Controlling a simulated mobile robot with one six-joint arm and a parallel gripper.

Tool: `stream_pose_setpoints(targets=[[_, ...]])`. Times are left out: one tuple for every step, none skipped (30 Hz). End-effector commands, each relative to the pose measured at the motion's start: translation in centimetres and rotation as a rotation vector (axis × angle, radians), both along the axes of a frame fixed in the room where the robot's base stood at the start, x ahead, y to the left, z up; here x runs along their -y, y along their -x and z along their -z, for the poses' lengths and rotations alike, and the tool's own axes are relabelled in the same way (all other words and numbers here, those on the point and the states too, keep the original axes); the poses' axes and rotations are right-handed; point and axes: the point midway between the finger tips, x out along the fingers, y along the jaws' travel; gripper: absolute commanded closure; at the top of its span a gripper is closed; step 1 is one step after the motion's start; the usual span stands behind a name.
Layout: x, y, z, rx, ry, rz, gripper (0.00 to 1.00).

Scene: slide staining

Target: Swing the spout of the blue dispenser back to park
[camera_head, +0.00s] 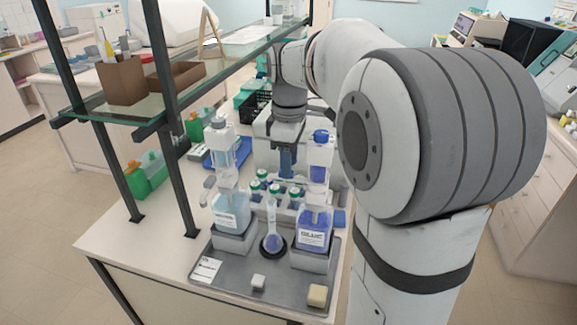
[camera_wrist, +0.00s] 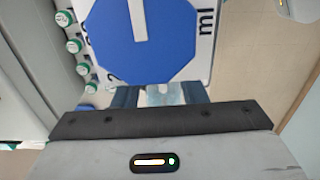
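The blue dispenser (camera_head: 318,172) stands upright on a bottle of blue liquid (camera_head: 313,228) at the right of the grey tray. Its blue cap (camera_head: 321,136) is on top. In the wrist view a large blue octagonal cap (camera_wrist: 140,38) with a white bar fills the upper middle, close to my gripper. My gripper (camera_head: 288,163) points down just left of and behind the dispenser. In the wrist view its fingers (camera_wrist: 162,96) are apart, with a pale, unclear patch between them. I cannot make out the spout or whether a finger touches it.
A second dispenser with a pale bottle (camera_head: 230,208) stands left on the tray (camera_head: 225,276). A flask (camera_head: 273,236) is between the bottles, with several green-capped vials (camera_head: 263,174) behind. A glass shelf (camera_head: 190,85) on dark posts is at upper left.

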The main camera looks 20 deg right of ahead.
Motion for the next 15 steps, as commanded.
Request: stream_pose_setpoints(targets=[[0.0,0.1,0.6,-0.004,0.0,0.0,0.62],[0.0,0.0,0.9,-0.002,0.0,0.0,0.62],[0.0,0.0,1.3,-0.001,0.0,0.0,0.62],[0.0,0.0,1.5,-0.002,0.0,0.0,0.62],[0.0,0.1,1.7,-0.002,0.0,0.0,0.62],[0.0,0.0,1.8,-0.001,-0.001,0.0,0.62],[0.0,0.0,1.9,0.0,0.0,0.0,0.62],[0.0,0.0,2.0,0.001,0.001,0.001,0.62],[0.0,0.0,2.0,0.001,0.001,0.001,0.62],[0.0,0.0,2.0,0.001,0.0,0.001,0.62],[0.0,0.0,2.0,0.001,0.0,0.001,0.62],[0.0,0.0,2.0,0.001,0.0,0.001,0.62],[0.0,0.0,2.0,0.001,0.0,0.001,0.62],[0.0,0.0,2.0,0.001,0.001,0.001,0.62],[0.0,0.0,2.0,0.001,0.001,0.001,0.64]])
